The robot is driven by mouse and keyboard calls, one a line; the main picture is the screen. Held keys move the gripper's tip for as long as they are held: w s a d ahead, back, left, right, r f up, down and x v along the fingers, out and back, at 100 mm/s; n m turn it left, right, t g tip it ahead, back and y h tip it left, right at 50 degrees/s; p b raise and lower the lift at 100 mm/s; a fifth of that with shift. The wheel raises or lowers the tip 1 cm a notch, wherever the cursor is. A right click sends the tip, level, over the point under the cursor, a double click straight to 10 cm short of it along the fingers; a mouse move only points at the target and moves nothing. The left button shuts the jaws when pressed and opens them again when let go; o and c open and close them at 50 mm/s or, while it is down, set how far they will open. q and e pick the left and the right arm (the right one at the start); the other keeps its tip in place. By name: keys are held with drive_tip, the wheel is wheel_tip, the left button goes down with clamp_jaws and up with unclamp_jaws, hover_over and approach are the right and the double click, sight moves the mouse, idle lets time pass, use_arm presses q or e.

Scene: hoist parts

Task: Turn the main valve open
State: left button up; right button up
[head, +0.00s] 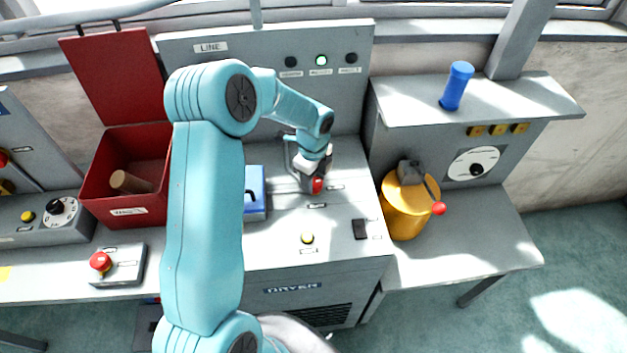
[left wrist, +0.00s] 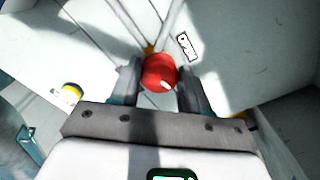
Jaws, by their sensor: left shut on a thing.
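A red ball knob (left wrist: 159,71) is in the middle of the left wrist view, with pale rods running up from it. A label reading OPEN (left wrist: 188,45) lies on the pale surface just beyond it, to the right. My left gripper (left wrist: 160,84) has one finger on each side of the knob and is shut on it. My right gripper is in neither view.
A blue box (head: 254,205) and a yellow button (head: 307,238) are on the dryer top. An open red bin (head: 125,212) stands left of my arm. An orange canister (head: 402,212) with a red-tipped lever stands on the right bench.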

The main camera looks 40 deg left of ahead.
use_arm(q)
drive_tip(key=n+b, duration=0.2)
drive_tip(key=n, duration=0.1)
drive_tip(key=shift+f+n, duration=0.1)
drive_tip(key=shift+n, duration=0.3)
drive_tip(key=n+b, duration=0.3)
drive_tip(key=n, duration=0.1)
drive_tip(key=shift+s, duration=0.1)
drive_tip(key=n+b, duration=0.2)
drive_tip(key=n, duration=0.2)
drive_tip(key=shift+d+n, duration=0.1)
drive_tip(key=shift+n, duration=0.2)
drive_tip(key=shift+r+n+b, duration=0.2)
drive_tip(key=shift+n+b, duration=0.35)
drive_tip(key=shift+n, duration=0.85)
drive_tip(key=o, duration=1.1)
drive_tip(key=shift+s, duration=0.1)
drive_tip(key=shift+c, duration=0.2)
wheel_tip(320, 180, up, 16)
drive_tip(key=shift+r+p, duration=0.2)
drive_tip(key=shift+p, duration=0.15)
drive_tip(key=shift+d, duration=0.1)
